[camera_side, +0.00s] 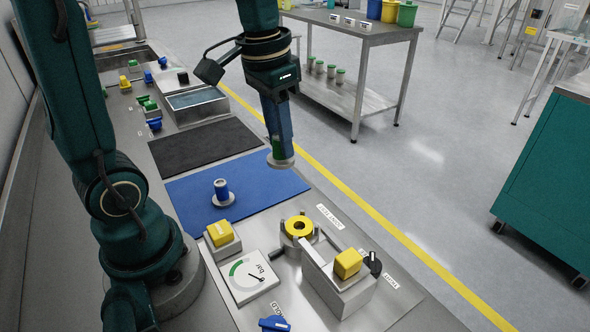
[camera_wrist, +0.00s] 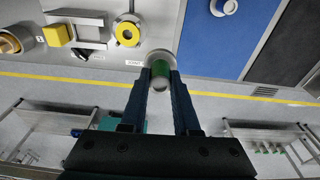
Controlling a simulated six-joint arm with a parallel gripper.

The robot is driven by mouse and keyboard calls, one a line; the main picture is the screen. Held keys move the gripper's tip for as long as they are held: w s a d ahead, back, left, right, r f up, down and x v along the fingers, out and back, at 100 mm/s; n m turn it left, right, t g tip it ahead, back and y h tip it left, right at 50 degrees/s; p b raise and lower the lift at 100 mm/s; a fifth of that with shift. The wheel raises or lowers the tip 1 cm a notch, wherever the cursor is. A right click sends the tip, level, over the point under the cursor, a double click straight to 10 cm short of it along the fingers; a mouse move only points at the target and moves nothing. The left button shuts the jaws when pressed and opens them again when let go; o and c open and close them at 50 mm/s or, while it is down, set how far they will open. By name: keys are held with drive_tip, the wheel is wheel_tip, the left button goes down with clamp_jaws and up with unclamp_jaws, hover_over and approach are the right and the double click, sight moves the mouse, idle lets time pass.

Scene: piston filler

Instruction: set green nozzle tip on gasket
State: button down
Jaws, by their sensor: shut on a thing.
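My gripper (camera_side: 278,146) points down and is shut on the green nozzle tip (camera_side: 277,149), with a pale round flange at its lower end. In the wrist view the green tip (camera_wrist: 161,69) sits between the two fingertips (camera_wrist: 161,76). It is in the air, over the far right part of the blue mat in the side view. The yellow ring (camera_side: 299,225), which looks like the gasket, sits on a round metal seat nearer the camera. The ring also shows in the wrist view (camera_wrist: 128,32), left of the held tip and apart from it. The fingers hide part of the tip.
A blue tip with a pale base (camera_side: 222,192) stands on the blue mat (camera_side: 265,185). Yellow blocks (camera_side: 348,263) (camera_side: 219,232) and a dial (camera_side: 248,275) stand near the ring. A dark mat (camera_side: 200,147) and a metal tray (camera_side: 197,97) lie farther back.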

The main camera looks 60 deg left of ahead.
drive_tip(key=d+m, duration=0.3)
drive_tip(key=d, duration=0.4)
drive_tip(key=shift+s+a+f, duration=0.1)
drive_tip(key=shift+s+f, duration=0.1)
drive_tip(key=shift+f, duration=1.9)
drive_tip(key=shift+s+a+f, duration=0.1)
drive_tip(key=shift+s+f, duration=0.05)
drive_tip(key=shift+f, duration=1.9)
drive_tip(key=shift+f, duration=0.2)
drive_tip(key=shift+c, duration=0.9)
unclamp_jaws()
wheel_tip(320, 180, up, 10)
drive_tip(key=shift+f, duration=0.2)
